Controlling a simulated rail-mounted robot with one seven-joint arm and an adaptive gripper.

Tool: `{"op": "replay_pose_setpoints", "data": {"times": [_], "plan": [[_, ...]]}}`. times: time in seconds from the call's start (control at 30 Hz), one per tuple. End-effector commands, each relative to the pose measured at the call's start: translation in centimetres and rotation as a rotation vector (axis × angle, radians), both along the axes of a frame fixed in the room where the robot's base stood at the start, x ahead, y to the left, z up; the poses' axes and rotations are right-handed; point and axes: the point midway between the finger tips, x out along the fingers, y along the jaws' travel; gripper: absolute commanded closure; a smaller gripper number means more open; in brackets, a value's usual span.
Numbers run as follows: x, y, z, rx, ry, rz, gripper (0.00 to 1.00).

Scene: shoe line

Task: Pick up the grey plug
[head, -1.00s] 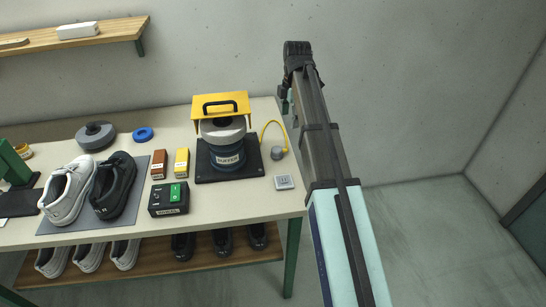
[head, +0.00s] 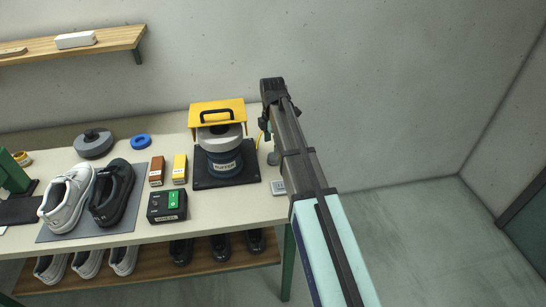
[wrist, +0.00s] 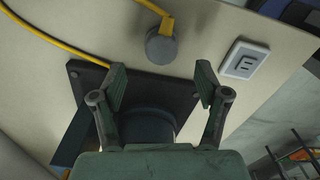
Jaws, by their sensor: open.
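The grey plug (wrist: 161,48) is a round grey piece on the end of a yellow cord (wrist: 50,43), lying on the table. In the wrist view it is beyond my fingertips, above the gap between them. My gripper (wrist: 160,88) is open and empty, with its two fingers apart. In the head view the plug (head: 273,158) shows only in part, beside my arm, and the gripper (head: 264,132) is mostly hidden behind the arm.
The buffer machine (head: 224,163) with its yellow guard stands on a black base left of the plug. A wall-socket-like plate (wrist: 244,60) lies right of the plug. Shoes, brushes and a switch box (head: 167,206) are further left. The table's right edge is close.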

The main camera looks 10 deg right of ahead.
Motion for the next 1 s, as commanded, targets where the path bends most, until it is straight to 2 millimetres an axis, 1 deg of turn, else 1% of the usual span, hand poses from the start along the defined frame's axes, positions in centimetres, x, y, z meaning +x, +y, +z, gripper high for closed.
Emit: {"op": "replay_pose_setpoints", "data": {"times": [0.27,0.5,0.63,0.73,0.97,1.0], "plan": [[-0.1,-0.1,-1.2,0.0,0.001,0.0,0.26],[-0.2,-0.2,-4.0,0.0,0.003,0.0,0.26],[-0.2,-0.2,-5.2,0.0,0.002,0.0,0.26],[-0.2,-0.2,-5.7,0.0,0.001,0.0,0.26],[-0.2,-0.2,-5.7,0.0,0.0,0.0,0.26],[-0.2,-0.2,-5.7,0.0,0.0,0.0,0.4]]}}
